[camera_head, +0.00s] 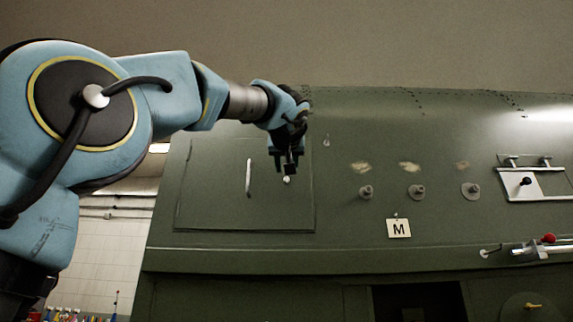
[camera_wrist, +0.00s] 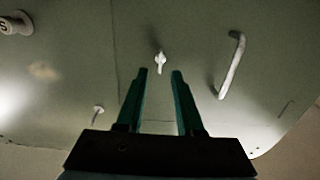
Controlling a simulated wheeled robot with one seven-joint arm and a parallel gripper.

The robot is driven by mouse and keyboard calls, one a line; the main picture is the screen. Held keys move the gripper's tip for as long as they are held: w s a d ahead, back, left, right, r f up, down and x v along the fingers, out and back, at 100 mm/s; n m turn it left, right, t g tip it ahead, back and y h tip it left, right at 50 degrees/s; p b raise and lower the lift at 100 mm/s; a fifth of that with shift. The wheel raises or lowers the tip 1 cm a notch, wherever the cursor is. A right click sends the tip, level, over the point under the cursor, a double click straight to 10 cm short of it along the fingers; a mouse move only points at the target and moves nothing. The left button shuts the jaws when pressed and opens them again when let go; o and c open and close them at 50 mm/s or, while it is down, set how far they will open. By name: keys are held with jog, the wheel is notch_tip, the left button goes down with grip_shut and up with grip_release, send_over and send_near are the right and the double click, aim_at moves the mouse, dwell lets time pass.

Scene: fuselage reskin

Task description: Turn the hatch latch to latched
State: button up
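The hatch (camera_head: 215,190) is a flat green panel, closed in the green fuselage wall. The small white hatch latch (camera_head: 287,180) sits near the panel's right edge. In the wrist view the latch (camera_wrist: 160,61) lies just beyond my fingertips, its lever along the fingers' direction. My gripper (camera_head: 286,167) is in front of the latch; in the wrist view its two green fingers (camera_wrist: 161,74) are apart with nothing between them. I cannot tell the exact gap to the latch.
Several round knobs (camera_head: 416,191) stick out right of the hatch, above a card marked M (camera_head: 398,228). A small peg (camera_head: 326,142) is near the hatch's upper right. A white plate with a black knob (camera_head: 525,182) and a red-tipped lever (camera_head: 548,239) are far right.

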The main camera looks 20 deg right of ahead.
jog(key=shift+p+x, duration=1.45)
jog(key=shift+x, duration=0.8)
grip_shut()
